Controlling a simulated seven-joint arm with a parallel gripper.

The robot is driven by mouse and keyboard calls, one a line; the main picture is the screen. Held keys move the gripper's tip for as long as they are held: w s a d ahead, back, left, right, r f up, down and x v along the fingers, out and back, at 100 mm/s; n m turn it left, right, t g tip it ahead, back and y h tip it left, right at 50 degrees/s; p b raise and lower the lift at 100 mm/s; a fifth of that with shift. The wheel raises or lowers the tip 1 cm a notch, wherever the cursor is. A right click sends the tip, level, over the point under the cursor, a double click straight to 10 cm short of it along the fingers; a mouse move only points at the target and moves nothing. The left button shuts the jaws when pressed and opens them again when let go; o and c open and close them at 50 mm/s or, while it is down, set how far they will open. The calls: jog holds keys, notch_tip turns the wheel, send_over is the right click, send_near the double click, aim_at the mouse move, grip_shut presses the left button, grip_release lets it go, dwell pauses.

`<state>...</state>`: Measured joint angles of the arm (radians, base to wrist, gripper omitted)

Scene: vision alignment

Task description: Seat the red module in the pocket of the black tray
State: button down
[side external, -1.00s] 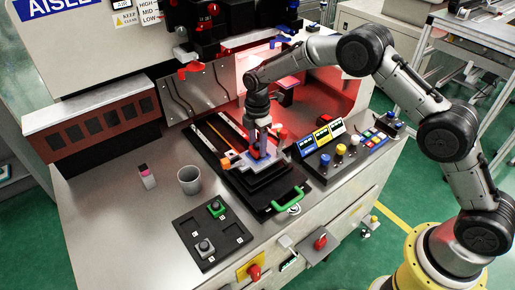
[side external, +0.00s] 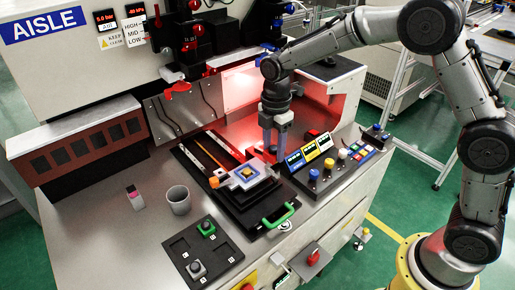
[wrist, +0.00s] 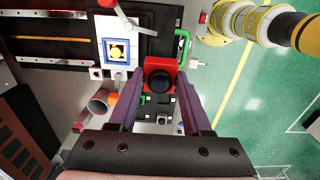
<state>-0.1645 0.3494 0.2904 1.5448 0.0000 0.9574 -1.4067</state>
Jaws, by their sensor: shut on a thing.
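The red module (wrist: 152,66) is a red block with a round black knob; in the wrist view it sits between my fingertips. My gripper (wrist: 158,78) is shut on it. In the side view my gripper (side external: 276,147) is raised above the back right of a fixture with a blue-framed yellow square (side external: 247,173); I cannot make out the module there. The fixture's square also shows in the wrist view (wrist: 117,51), left of the module. The black tray (side external: 201,248) lies flat at the front left. It holds a green module (side external: 207,228) and a grey module (side external: 196,268), beside empty-looking pockets.
A green handle (side external: 278,216) is at the fixture's front. A button panel (side external: 325,163) stands right of the gripper. Bare table lies around the cup.

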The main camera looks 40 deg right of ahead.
jog(key=s+a+f, duration=0.4)
jog(key=s+a, duration=0.2)
jog(key=s, duration=0.1)
jog(key=s+a+f, duration=0.4)
jog(key=s+a, duration=0.2)
jog(key=s, duration=0.2)
send_over(225, 253)
jog(key=f, duration=0.8)
jog(key=shift+s+d+f, duration=0.35)
jog(key=shift+s, duration=0.05)
jog(key=shift+w+a+f, duration=0.3)
jog(key=shift+w+f, duration=0.1)
jog(key=shift+f, duration=0.15)
jog(key=shift+w+f, duration=0.1)
jog(key=shift+f, duration=1.55)
jog(key=shift+f, duration=0.3)
